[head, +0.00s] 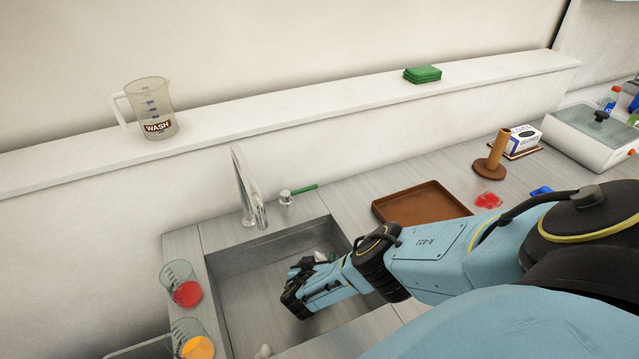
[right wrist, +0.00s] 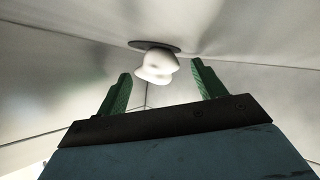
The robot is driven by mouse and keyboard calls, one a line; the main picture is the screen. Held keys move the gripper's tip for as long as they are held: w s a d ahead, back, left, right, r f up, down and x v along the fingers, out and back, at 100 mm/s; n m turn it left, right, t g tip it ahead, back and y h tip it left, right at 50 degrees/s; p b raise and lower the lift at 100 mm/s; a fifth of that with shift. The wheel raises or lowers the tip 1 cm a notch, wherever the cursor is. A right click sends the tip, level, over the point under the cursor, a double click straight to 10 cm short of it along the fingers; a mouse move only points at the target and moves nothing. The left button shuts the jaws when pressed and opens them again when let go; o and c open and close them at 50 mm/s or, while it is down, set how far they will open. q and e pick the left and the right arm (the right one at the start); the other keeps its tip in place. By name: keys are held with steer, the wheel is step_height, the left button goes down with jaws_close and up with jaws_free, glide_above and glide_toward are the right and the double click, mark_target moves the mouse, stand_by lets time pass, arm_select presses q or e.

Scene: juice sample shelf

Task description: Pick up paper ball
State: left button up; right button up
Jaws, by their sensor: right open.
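In the right wrist view a white crumpled paper ball (right wrist: 154,68) lies beside a dark round drain (right wrist: 150,46). It shows between and beyond the green fingers of my right gripper (right wrist: 161,68). The fingers are apart, and no contact with the ball shows. In the head view my right gripper (head: 298,290) is down inside the sink (head: 245,312), its fingers mostly hidden. A small white lump (head: 320,257) shows just behind it, and another white lump (head: 263,351) lies near the sink's front. I cannot tell which is the ball in the wrist view. My left gripper is out of view.
A faucet (head: 249,190) stands behind the sink. Beakers with red (head: 187,290) and orange (head: 196,346) contents stand at its left. The sink walls surround my gripper.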

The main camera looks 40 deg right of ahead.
steer(key=shift+c, duration=0.4)
steer(key=c, duration=1)
steer(key=shift+o, duration=0.2)
steer(key=shift+r, duration=0.1)
